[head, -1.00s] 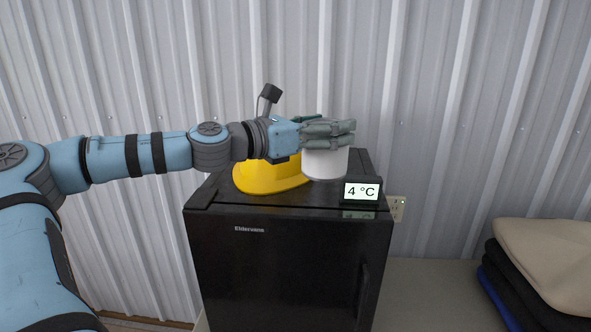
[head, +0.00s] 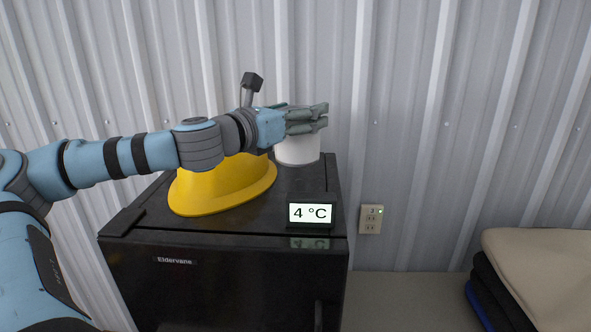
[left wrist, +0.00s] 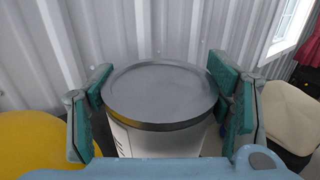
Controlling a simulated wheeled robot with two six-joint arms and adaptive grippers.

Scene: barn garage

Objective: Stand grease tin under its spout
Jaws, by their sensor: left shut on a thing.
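The grease tin (head: 298,150) is a white cylinder, upright above the back right part of a black fridge's top. In the left wrist view its flat grey lid (left wrist: 160,90) fills the space between my fingers. My left gripper (head: 316,116) is shut on the tin near its top, with a finger pad on either side. I cannot tell whether the tin's base touches the fridge top. I see no spout in either view. My right gripper is not in view.
A yellow hard hat (head: 215,189) lies on the fridge top (head: 160,226), left of the tin. A 4 °C display (head: 310,213) stands at the front right. A wall outlet (head: 370,219) is beyond it. Folded cloths (head: 540,262) lie at right. Corrugated wall stands close behind.

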